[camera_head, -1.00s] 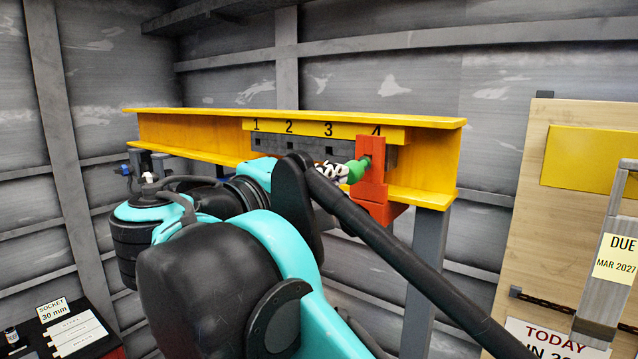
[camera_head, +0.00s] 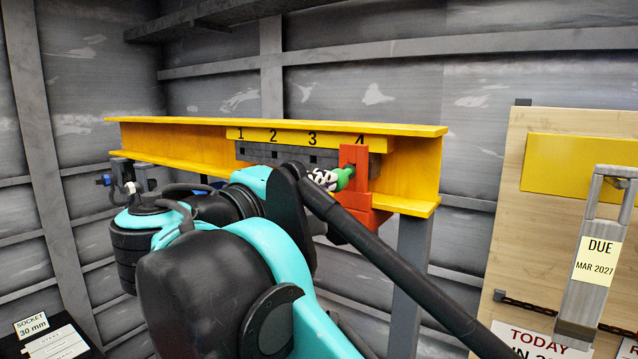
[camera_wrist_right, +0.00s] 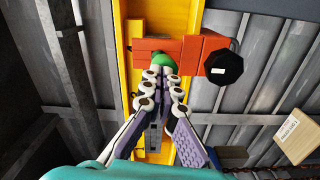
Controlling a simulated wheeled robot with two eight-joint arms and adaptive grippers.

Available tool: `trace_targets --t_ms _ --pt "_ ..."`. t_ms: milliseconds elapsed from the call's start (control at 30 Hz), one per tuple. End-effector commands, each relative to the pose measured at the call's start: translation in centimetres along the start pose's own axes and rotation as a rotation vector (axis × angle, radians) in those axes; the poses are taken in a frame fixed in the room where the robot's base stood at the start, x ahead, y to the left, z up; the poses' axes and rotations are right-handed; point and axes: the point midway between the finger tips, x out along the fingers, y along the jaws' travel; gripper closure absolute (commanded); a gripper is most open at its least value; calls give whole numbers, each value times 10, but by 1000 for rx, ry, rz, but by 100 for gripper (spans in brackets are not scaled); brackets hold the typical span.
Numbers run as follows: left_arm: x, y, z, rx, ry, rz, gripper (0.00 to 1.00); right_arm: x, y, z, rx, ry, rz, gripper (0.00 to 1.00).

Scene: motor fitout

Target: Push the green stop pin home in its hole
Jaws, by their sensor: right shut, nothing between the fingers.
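The green stop pin (camera_head: 343,178) is at the orange-red stop block (camera_head: 357,190) on the yellow beam, by number 4. How deep the pin sits in its hole cannot be seen. My right gripper (camera_head: 326,179) is just left of the pin, its fingertips at or against the pin's green end. In the right wrist view the shut fingertips (camera_wrist_right: 163,76) converge just below the rounded green end (camera_wrist_right: 162,62), with the block (camera_wrist_right: 180,50) behind. Whether they touch cannot be told. My left gripper is not in view.
The yellow beam (camera_head: 408,165) carries a number strip with a row of dark holes below. A black knob (camera_wrist_right: 223,67) sticks out beside the block. A wooden board (camera_head: 520,240) stands at right. A dark table with a socket label (camera_head: 31,325) is at lower left.

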Motion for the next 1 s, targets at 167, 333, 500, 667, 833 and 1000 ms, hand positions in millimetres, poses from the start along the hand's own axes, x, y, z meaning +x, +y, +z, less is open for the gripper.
trace_targets --t_ms 167,333,500,667,833,1000 --pt "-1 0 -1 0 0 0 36 4 0 0 0 -2 0 100" --pt "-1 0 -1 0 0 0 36 6 0 0 0 -2 0 100" --pt "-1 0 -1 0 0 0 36 6 0 0 0 -2 0 100" --pt "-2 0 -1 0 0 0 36 5 0 0 0 -1 -1 100" --pt "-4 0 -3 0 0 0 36 -7 0 0 0 2 -1 100" --pt "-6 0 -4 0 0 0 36 -22 1 0 0 1 0 100"
